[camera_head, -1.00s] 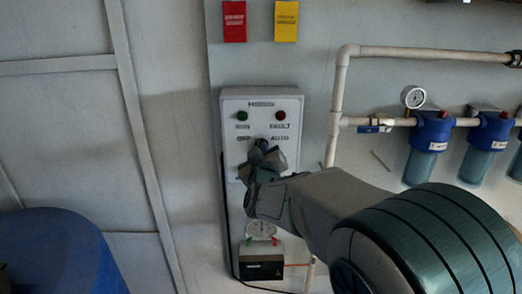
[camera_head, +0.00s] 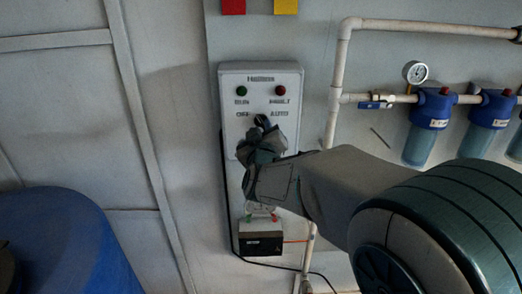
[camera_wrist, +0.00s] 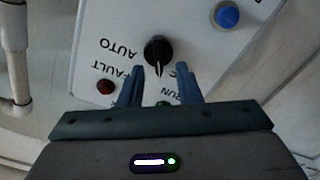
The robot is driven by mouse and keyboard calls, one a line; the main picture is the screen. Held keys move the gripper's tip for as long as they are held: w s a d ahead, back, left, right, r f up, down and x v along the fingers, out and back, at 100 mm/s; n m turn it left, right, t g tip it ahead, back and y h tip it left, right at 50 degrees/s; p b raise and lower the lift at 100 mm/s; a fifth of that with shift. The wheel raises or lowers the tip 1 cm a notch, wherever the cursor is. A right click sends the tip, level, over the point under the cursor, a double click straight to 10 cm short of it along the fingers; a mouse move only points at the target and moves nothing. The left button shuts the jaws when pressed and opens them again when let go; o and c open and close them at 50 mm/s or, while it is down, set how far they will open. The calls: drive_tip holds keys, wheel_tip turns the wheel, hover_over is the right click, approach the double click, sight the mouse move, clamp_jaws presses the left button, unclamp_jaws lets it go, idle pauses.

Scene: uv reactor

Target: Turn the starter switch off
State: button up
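The starter switch (camera_wrist: 157,50) is a black knob on a light grey control box (camera_head: 230,88). In the wrist view the box is seen upside down, and the knob's pointer points down the picture, with the AUTO label to its left. The OFF label (camera_head: 243,113) is left of the knob in the head view. My gripper (camera_wrist: 160,70) is open, its two blue-grey fingers apart, with the tips just short of the knob's centre and either side of its pointer. In the head view my gripper (camera_head: 262,126) covers much of the knob. I cannot tell whether the fingers touch it.
A green lamp (camera_head: 242,92) and a red lamp (camera_head: 280,90) sit above the knob, and a blue button (camera_wrist: 227,16) is beyond it. A black-fronted box (camera_head: 261,243) is below. Pipes (camera_head: 336,75) and blue filters (camera_head: 431,108) stand right; a blue tank (camera_head: 62,235) is lower left.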

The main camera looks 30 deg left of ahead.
drive_tip(key=b+v, duration=0.2)
drive_tip(key=v, duration=0.9)
drive_tip(key=shift+s, duration=0.3)
drive_tip(key=shift+r, duration=0.1)
